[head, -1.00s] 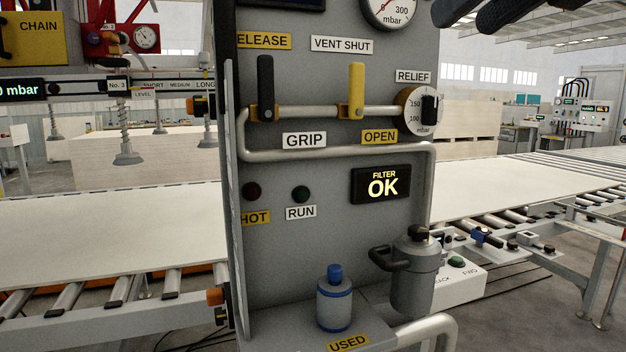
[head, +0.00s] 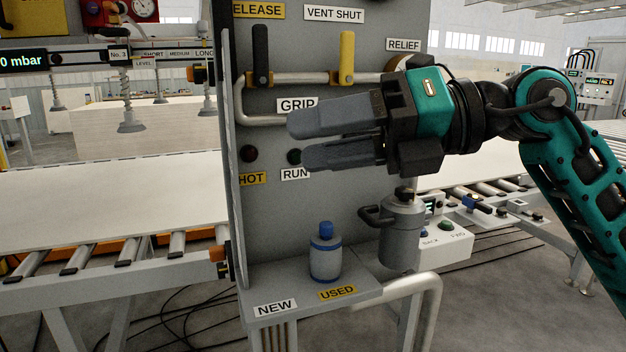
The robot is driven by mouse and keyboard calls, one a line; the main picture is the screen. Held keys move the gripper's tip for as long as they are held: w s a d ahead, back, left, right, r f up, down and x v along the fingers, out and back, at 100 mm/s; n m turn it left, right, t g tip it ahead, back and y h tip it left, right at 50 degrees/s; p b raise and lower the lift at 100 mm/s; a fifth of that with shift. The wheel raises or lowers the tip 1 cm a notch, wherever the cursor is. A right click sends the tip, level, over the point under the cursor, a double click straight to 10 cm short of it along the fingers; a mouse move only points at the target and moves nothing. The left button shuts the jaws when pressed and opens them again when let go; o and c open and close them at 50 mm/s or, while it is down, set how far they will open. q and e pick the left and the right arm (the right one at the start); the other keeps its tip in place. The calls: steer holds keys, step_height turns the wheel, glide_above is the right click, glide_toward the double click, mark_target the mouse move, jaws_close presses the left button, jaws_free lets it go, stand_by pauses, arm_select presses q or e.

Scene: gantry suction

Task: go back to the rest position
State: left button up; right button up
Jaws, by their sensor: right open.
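My right gripper (head: 292,141) is teal and black with two grey fingers. It reaches in from the right, in front of the grey control panel (head: 262,215), with its fingers pointing left. The fingers are apart with nothing between them, so it is open and empty. It covers the FILTER display, the OPEN label and part of the relief dial. My left gripper is not in view.
The panel carries a black lever (head: 260,55) and a yellow lever (head: 346,58), both upright. A blue-capped canister (head: 325,258) stands on the shelf below. A grey filter housing (head: 402,232) is beside it. Roller conveyors with pale boards lie on both sides.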

steer(key=w+d+f+m+t+h, duration=0.25)
steer(key=f+m+t, duration=0.45)
steer(key=m, duration=0.4)
steer(key=w+d+f+m+t+h, duration=0.15)
steer(key=d+f+m+t, duration=0.3)
steer(key=f+m, duration=0.5)
steer(key=w+d+f+m+t+h, duration=0.1)
steer(key=w+d+f+m+t, duration=0.2)
steer(key=f+m+t, duration=0.65)
steer(key=s+d+f+m+g+h, duration=0.2)
steer(key=s+f, duration=0.3)
steer(key=f, duration=0.4)
steer(key=s+d+f+m+g+h+p, duration=0.1)
steer(key=s+f+m+g+h, duration=0.3)
steer(key=f, duration=0.5)
steer(key=s+d+f+m+g+h, duration=0.2)
steer(key=s+f+m+g, duration=0.3)
steer(key=s+f, duration=0.3)
steer(key=shift+s+d+f+h, duration=0.2)
steer(key=shift+d+f+h, duration=0.2)
steer(key=shift+d+f, duration=0.3)
steer(key=shift+r, duration=0.1)
